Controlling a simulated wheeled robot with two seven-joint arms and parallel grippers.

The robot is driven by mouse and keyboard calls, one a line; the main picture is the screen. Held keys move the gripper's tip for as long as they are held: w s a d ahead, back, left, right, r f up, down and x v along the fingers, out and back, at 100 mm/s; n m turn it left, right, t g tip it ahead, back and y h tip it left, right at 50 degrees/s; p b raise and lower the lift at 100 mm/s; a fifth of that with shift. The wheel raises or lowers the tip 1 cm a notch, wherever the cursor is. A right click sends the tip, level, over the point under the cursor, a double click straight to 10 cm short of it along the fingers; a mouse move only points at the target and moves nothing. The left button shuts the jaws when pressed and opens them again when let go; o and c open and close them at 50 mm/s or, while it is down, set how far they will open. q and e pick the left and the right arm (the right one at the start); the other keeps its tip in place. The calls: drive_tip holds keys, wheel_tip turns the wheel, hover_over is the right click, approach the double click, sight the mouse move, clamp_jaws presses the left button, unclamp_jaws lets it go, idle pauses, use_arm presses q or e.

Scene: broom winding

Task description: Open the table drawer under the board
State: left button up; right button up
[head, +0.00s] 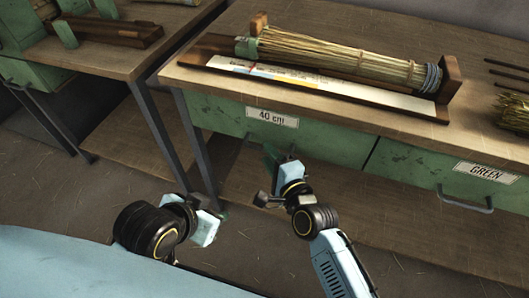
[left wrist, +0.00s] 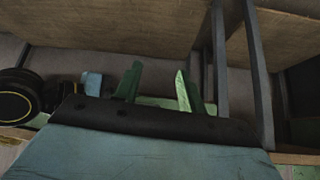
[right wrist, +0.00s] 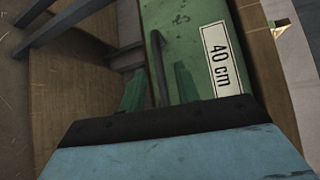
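The green drawer (head: 320,140) labelled "40 cm" sits under the tabletop, below the board (head: 310,85) holding a straw bundle (head: 340,55). It looks shut. My right gripper (head: 272,155) is in front of the drawer face. In the right wrist view, its green fingers (right wrist: 158,88) are apart, with the dark drawer handle (right wrist: 157,65) showing between them; I cannot tell whether they touch it. The drawer front (right wrist: 185,40) fills the middle of that view. My left gripper (head: 222,215) is low, left of the right one, away from the drawer. In the left wrist view, its fingers (left wrist: 157,88) are apart and empty.
A second drawer labelled "GREEN" (head: 460,175) with a dark handle (head: 466,203) is to the right. Dark table legs (head: 195,140) and a lower shelf (head: 330,205) are near my arms. Another table (head: 100,60) stands at the left.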

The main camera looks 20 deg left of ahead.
drive_tip(key=b+x, duration=0.1)
drive_tip(key=x, duration=0.1)
drive_tip(key=shift+w+a+f, duration=0.1)
drive_tip(key=shift+w+a, duration=0.15)
drive_tip(key=shift+w, duration=0.05)
use_arm(q)
drive_tip(key=w+d+r+t+h, duration=0.1)
drive_tip(key=w+d+r+t, duration=0.1)
drive_tip(key=w+r+t, duration=0.1)
drive_tip(key=shift+w+r+t, duration=0.3)
drive_tip(key=shift+w+r, duration=0.05)
drive_tip(key=shift+w, duration=0.5)
use_arm(e)
drive_tip(key=shift+w+a, duration=0.15)
drive_tip(key=shift+a, duration=0.05)
use_arm(q)
drive_tip(key=shift+d, duration=0.1)
use_arm(e)
drive_tip(key=shift+c, duration=0.3)
clamp_jaws()
